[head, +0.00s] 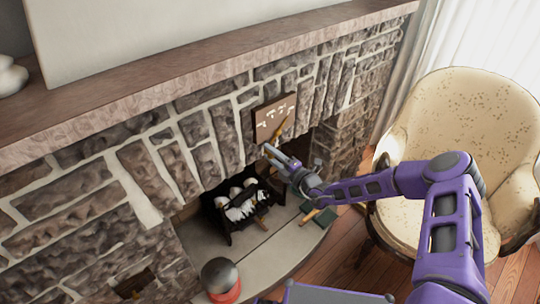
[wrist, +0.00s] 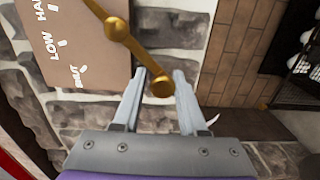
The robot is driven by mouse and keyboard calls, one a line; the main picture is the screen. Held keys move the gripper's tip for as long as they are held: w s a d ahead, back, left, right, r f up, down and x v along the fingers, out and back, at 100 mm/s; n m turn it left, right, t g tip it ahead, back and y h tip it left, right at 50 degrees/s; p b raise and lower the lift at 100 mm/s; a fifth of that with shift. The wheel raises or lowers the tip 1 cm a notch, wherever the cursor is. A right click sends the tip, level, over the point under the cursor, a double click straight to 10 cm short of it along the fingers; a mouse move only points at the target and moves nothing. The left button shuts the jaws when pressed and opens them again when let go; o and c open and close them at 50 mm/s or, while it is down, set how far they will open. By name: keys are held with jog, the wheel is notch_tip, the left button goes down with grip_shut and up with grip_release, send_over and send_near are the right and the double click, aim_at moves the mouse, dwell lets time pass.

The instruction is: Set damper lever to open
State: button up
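The damper plate (head: 270,114) is a brown panel with pale markings on the stone fireplace front. In the wrist view the plate (wrist: 85,35) shows the words LOW and SHUT, and part of another word cut off at the edge. The brass damper lever (head: 284,126) slants across its lower right part. In the wrist view the lever (wrist: 120,30) runs down to a round end knob. My gripper (head: 268,149) is just below the plate. In the wrist view my gripper (wrist: 160,75) is open, with the knob between its fingertips; I cannot tell whether either finger touches it.
A firebox grate (head: 238,205) with logs stands below on the hearth (head: 275,255). A patterned armchair (head: 470,110) stands at right. A dark-topped red object (head: 221,278) is at the front.

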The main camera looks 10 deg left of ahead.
jog(key=shift+o, duration=1.1)
jog(key=shift+d, duration=0.1)
jog(key=shift+o, duration=0.3)
jog(key=shift+s, duration=0.1)
jog(key=v, duration=1.7)
jog(key=shift+p, duration=0.3)
jog(key=shift+s+f, duration=0.1)
